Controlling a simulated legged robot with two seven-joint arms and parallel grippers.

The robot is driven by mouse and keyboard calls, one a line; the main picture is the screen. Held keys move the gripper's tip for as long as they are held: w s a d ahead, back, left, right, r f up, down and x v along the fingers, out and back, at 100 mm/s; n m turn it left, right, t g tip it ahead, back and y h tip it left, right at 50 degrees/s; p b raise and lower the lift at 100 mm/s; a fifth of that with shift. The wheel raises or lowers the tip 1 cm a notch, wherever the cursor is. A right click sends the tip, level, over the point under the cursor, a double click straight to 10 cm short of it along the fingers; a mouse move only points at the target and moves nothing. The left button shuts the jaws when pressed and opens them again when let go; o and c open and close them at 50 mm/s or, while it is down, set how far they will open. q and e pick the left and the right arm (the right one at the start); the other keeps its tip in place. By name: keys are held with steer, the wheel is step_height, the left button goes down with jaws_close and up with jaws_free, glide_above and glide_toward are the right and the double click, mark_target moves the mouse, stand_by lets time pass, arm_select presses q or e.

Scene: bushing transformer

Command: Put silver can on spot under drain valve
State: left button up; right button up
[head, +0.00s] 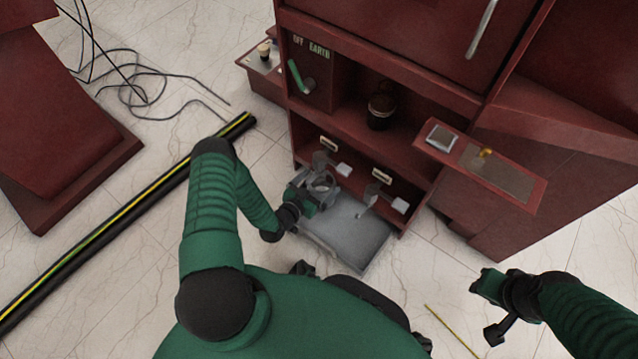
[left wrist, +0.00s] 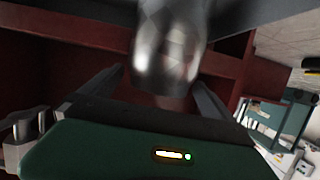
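The silver can (left wrist: 168,55) is a shiny metal cylinder, blurred at its upper part in the left wrist view. My left gripper (head: 322,184) reaches into the low opening of the red cabinet, above the grey tray (head: 352,238). Its two fingers flank the can closely and appear shut on it. In the head view the can (head: 319,181) is partly hidden by the gripper. A drain valve with a pale handle (head: 343,170) is just beyond the can; a second one (head: 399,205) is to the right. My right gripper (head: 487,287) is over the floor; its fingers cannot be made out.
A dark pot (head: 381,107) stands on the shelf above. A red ledge (head: 480,165) juts out at the right. A black tube with a yellow stripe (head: 110,225) and loose cables (head: 140,85) lie on the left floor. The floor at lower right is mostly clear.

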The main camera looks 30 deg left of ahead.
arm_select(q)
steer(key=r+p+v, duration=0.1)
steer(key=p+v, duration=0.6)
steer(key=v, duration=0.5)
steer(key=shift+r+p, duration=0.15)
steer(key=shift+p, duration=0.2)
